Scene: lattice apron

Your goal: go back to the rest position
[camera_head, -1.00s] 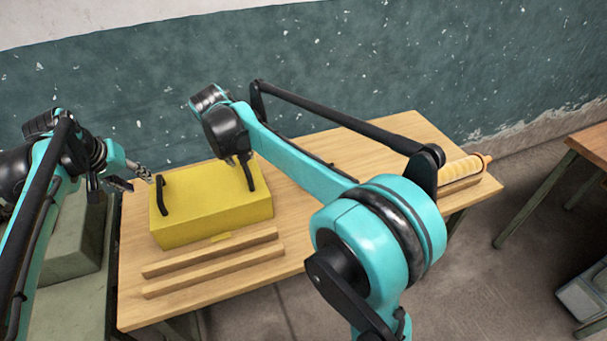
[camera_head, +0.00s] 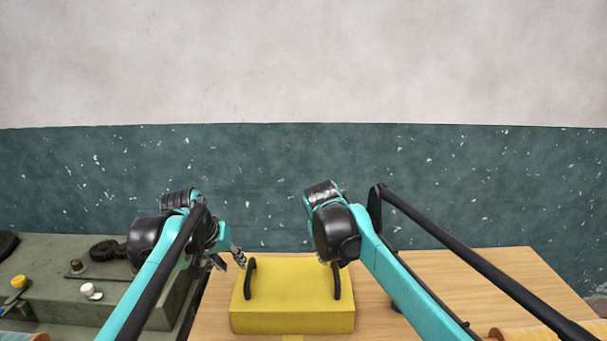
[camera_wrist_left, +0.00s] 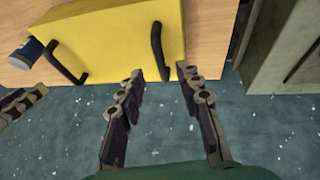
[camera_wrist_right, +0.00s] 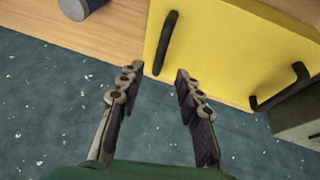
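My left gripper (camera_head: 228,262) is beside the left end of a yellow box (camera_head: 292,318) with two black handles. In the left wrist view its two fingers (camera_wrist_left: 160,82) are spread with nothing between them, close to one black handle (camera_wrist_left: 160,52). My right gripper is mostly hidden behind its own wrist in the head view. In the right wrist view its fingers (camera_wrist_right: 157,80) are apart and empty, near the other black handle (camera_wrist_right: 165,42). The box rests on the wooden table (camera_head: 440,275), and neither gripper holds it.
A green bench (camera_head: 60,255) stands at the left with a black coil (camera_head: 108,250), a yellow-capped item (camera_head: 19,282) and a white knob (camera_head: 91,291). An orange roller (camera_head: 550,334) lies at the lower right. A speckled wall (camera_head: 270,160) rises behind. The table right of the box is largely clear.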

